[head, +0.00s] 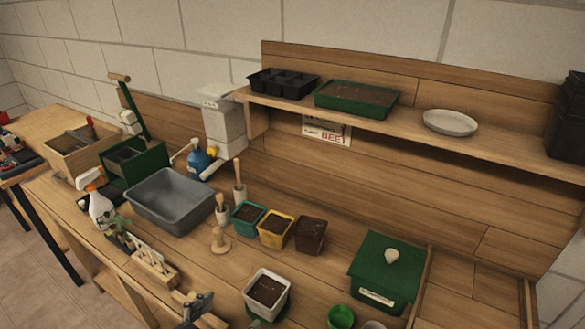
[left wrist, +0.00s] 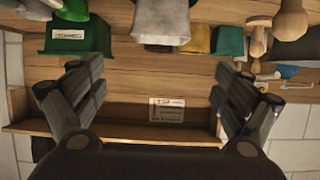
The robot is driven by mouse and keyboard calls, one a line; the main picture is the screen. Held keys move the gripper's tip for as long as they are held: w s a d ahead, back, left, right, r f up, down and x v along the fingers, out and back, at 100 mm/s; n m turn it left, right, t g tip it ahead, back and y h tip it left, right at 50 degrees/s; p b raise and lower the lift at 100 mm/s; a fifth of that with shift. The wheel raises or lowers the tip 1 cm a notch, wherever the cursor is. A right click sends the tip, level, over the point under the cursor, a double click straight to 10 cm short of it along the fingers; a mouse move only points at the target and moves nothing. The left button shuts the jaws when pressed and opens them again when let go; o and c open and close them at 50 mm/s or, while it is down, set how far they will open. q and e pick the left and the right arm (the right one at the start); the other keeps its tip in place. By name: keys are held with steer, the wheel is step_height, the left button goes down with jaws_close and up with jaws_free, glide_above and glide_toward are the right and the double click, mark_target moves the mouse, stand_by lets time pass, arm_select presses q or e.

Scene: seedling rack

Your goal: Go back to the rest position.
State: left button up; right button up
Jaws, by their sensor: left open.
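My left gripper (left wrist: 157,78) is open in the left wrist view, with one dark finger at each side and nothing between them. That view is upside down, with the bench at the top and the back board and shelf lower down. The gripper is apart from the pots and the green box. My right gripper is not in view.
The bench holds a green lidded box (head: 379,273), a white pot (head: 268,309), a yellow pot (head: 275,243), a teal pot (head: 236,230) and a grey tub (head: 171,214). A shelf (head: 407,122) with trays and a saucer (head: 450,130) runs above.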

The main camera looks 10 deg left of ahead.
arm_select(q)
steer(key=s+f+n+g+y, duration=0.1)
steer(key=s+f+g+y, duration=0.1)
steer(key=s+f+g, duration=0.4)
steer(key=s+f+n+g+y, duration=0.1)
steer(key=s+f+g+y, duration=0.15)
steer(key=s, duration=0.55)
step_height(320, 180, down, 27)
steer(key=s+g+b, duration=0.1)
steer(key=g+b, duration=0.1)
steer(key=b, duration=0.1)
steer(key=s+a+f+g+b, duration=0.1)
steer(key=s+a+f+b, duration=0.1)
steer(key=s+f, duration=1.5)
step_height(320, 180, down, 3)
steer(key=shift+s+a, duration=0.25)
steer(key=shift+a, duration=0.35)
